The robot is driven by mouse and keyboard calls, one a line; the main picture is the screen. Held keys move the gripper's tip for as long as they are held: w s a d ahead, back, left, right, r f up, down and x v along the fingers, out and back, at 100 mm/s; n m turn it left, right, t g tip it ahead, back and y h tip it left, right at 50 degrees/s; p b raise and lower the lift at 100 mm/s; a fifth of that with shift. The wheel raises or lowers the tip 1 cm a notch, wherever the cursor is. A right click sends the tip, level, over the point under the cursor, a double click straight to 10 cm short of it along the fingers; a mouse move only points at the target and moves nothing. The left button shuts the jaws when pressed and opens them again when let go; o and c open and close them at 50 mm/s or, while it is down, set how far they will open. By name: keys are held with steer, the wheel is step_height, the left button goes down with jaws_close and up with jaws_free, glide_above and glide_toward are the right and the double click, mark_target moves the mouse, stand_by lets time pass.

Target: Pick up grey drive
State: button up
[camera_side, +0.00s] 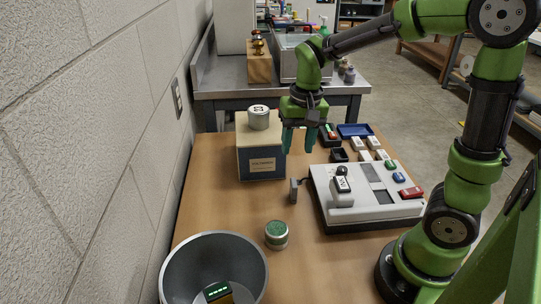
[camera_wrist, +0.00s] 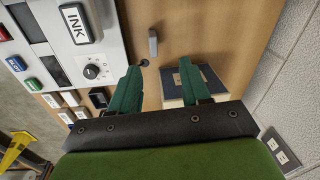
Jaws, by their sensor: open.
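The small grey drive (camera_side: 293,191) stands upright on the wooden table, just left of the white console. In the wrist view the grey drive (camera_wrist: 153,42) is a short grey block beyond my fingertips, near the console's edge. My gripper (camera_side: 299,150) is open and empty, pointing down above the table and higher than the drive. In the wrist view my gripper (camera_wrist: 163,66) shows two teal fingers spread apart, with nothing between them. The drive is apart from both fingers.
The white console (camera_side: 368,196) with buttons and a knob stands right of the drive. A dark box (camera_side: 262,162) bearing a grey canister (camera_side: 259,117) stands behind left. A green-topped tin (camera_side: 277,235) and a grey bowl (camera_side: 180,260) are in front. Bare table surrounds the drive's left side.

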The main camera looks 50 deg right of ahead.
mark_target(294, 182)
steer(key=shift+m+g+h, duration=0.3)
steer(key=shift+m+g, duration=0.1)
steer(key=shift+m, duration=0.4)
steer(key=f, duration=0.5)
steer(key=w+d+f, duration=0.1)
steer(key=f, duration=1)
steer(key=shift+w+d+f, duration=0.25)
steer(key=shift+d+f, duration=0.05)
steer(key=shift+f, duration=0.05)
jaws_close()
